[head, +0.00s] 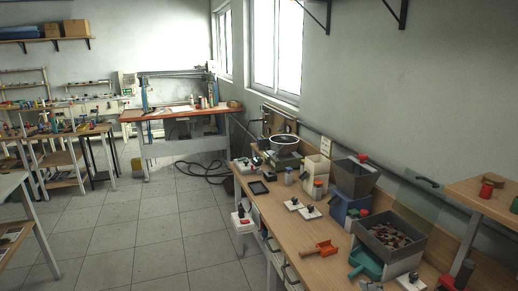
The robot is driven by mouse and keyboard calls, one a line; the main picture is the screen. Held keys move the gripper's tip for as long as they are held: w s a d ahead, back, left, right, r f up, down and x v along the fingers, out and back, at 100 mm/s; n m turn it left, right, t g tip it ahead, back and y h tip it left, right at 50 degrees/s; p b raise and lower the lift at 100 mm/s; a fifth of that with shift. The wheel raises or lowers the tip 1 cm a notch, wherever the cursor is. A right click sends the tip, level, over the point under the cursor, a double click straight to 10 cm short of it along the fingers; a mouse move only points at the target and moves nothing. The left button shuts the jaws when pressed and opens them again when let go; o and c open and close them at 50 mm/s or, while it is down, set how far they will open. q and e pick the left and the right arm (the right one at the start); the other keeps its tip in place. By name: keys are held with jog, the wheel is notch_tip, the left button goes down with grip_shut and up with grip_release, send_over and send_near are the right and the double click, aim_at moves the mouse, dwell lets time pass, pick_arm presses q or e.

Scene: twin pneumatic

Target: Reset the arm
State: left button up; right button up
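Neither of my grippers nor either of my arms shows in the head view. A long wooden workbench (290,232) runs along the right wall. On it stand a grey bin full of small dark parts (392,236), another grey bin (355,174) farther back, and a bowl-shaped device (285,142) at the far end. An orange scoop-like tool (319,250) and a green scoop (366,262) lie near the front edge.
A raised wooden shelf (490,199) stands at the right. A table with a red-brown top (180,112) stands at the back, with a black cable (205,172) on the floor beside it. Cluttered tables (60,132) are at the left. The tiled floor (150,230) between is clear.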

jog(key=s+a+f+g+h, duration=0.1)
jog(key=s+a+f+g, duration=0.15)
jog(key=s, duration=0.45)
jog(key=s+a+f+g, duration=0.1)
jog(key=s+a+f, duration=0.3)
jog(key=s, duration=0.4)
jog(key=s+d+f+m+g+h, duration=0.1)
jog(key=s+d+m+g+h, duration=0.1)
jog(key=s, duration=0.7)
jog(key=s+d+f+m+g+h, duration=0.1)
jog(key=s+d+f+g+h, duration=0.15)
jog(key=s, duration=0.65)
notch_tip(320, 180, down, 31)
jog(key=s+b, duration=0.1)
jog(key=b, duration=0.5)
pick_arm(q)
notch_tip(320, 180, down, 10)
jog(key=b, duration=0.4)
jog(key=shift+d, duration=0.15)
pick_arm(e)
jog(key=s+d+f+g, duration=0.2)
jog(key=s+d+f, duration=0.1)
jog(key=s+f, duration=1.4)
notch_tip(320, 180, down, 3)
jog(key=shift+f+n+y, duration=0.1)
jog(key=shift+n+y, duration=0.2)
jog(key=shift+y, duration=0.05)
pick_arm(q)
jog(key=shift+s, duration=0.1)
